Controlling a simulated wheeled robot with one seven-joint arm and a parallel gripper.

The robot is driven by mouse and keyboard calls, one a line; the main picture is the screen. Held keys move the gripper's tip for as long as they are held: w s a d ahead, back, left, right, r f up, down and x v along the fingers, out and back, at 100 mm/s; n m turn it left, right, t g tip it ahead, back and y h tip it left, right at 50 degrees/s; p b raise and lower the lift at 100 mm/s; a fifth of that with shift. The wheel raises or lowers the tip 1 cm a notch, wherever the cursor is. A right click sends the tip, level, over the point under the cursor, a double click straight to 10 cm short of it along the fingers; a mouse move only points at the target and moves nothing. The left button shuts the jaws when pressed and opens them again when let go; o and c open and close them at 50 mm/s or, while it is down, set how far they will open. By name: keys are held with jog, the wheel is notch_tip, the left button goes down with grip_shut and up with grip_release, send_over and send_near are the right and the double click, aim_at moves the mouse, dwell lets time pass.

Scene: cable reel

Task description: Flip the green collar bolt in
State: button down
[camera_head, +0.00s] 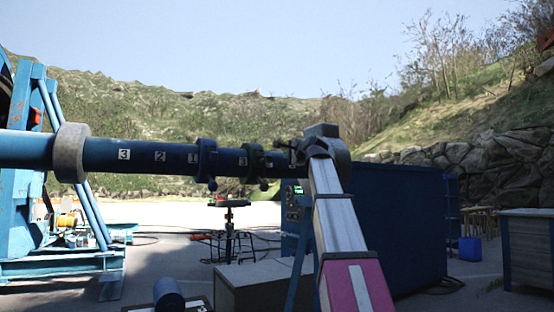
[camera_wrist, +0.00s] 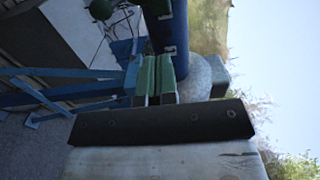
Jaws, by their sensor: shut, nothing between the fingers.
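A dark green collar (camera_head: 256,162) sits around the blue shaft (camera_head: 150,152), left of my wrist in the head view. A dark ball-ended bolt (camera_head: 264,186) hangs below it. In the wrist view a green ball (camera_wrist: 100,9), which looks like this bolt's end, shows at the top left edge; the collar itself is not clearly seen there. My gripper (camera_wrist: 156,60) is shut and empty, its two green-looking fingers side by side in front of the blue shaft (camera_wrist: 170,25). In the head view my wrist hides most of the fingers, near the right part of the shaft.
A blue collar (camera_head: 206,160) with its own hanging ball and a thick grey ring (camera_head: 72,152) sit further left on the shaft. A blue frame (camera_head: 60,240) stands at left. A large blue container (camera_head: 395,235) stands behind my arm. A grey box (camera_head: 262,285) is below.

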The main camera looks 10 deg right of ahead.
jog(key=x, duration=1.3)
jog(key=shift+w+a+f, duration=0.1)
jog(key=shift+w+a, duration=0.05)
jog(key=shift+w, duration=0.2)
jog(key=x, duration=0.3)
jog(key=shift+w, duration=0.35)
jog(key=shift+s, duration=0.1)
jog(key=shift+s, duration=0.5)
send_near(270, 159)
jog(key=v, duration=0.3)
jog(key=shift+s, duration=0.1)
